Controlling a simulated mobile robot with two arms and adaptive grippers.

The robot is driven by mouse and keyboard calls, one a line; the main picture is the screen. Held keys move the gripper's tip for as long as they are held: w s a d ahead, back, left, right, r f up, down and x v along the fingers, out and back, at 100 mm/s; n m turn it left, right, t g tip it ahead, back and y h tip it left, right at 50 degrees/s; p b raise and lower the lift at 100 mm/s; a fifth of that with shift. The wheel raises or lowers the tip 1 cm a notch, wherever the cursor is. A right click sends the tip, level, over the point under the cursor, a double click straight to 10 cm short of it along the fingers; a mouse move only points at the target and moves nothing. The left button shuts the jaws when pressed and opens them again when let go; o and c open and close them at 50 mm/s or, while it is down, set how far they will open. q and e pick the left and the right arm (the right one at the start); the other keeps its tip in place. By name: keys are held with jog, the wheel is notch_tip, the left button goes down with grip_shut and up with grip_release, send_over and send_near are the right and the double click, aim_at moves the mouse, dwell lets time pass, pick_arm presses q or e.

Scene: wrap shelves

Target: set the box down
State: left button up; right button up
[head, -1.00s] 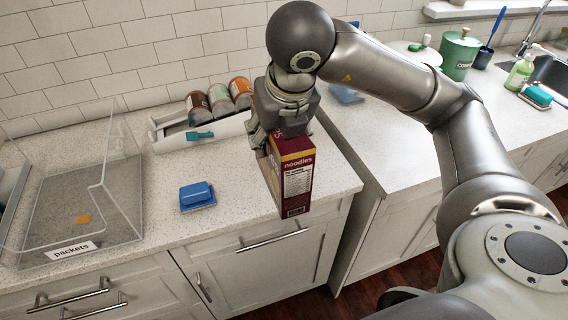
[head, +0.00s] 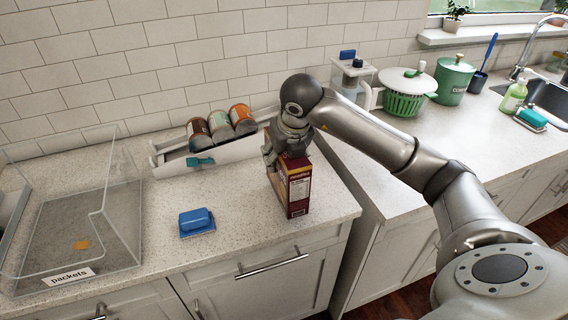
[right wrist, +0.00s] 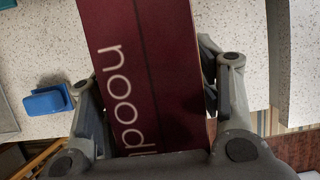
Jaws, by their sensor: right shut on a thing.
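The noodles box (head: 297,192) is dark red with a yellowish band and stands upright at the right front part of the left counter (head: 240,215). Its base looks at or just above the counter; I cannot tell if it touches. My right gripper (head: 287,150) is shut on the top of the box from above. In the right wrist view the box (right wrist: 150,70) lies between the two fingers (right wrist: 155,95), with its lettering in sight. My left gripper is not in view.
A blue sponge-like block (head: 197,222) lies left of the box. A clear bin labelled packets (head: 110,225) stands at the left. A rack (head: 225,154) with several cans is behind. A gap separates the counter from the right counter (head: 390,150).

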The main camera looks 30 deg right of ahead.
aim_at(286, 170)
notch_tip(286, 170, down, 2)
jog(key=shift+f+p, duration=0.1)
jog(key=shift+p, duration=0.45)
jog(key=shift+f, duration=0.35)
jog(key=shift+f, duration=0.1)
jog(key=o, duration=1.3)
jog(key=shift+o, duration=0.2)
jog(key=shift+r, duration=0.2)
jog(key=b+v, duration=0.1)
jog(key=v, duration=1.1)
jog(key=shift+f+b, duration=0.1)
jog(key=shift+b, duration=0.3)
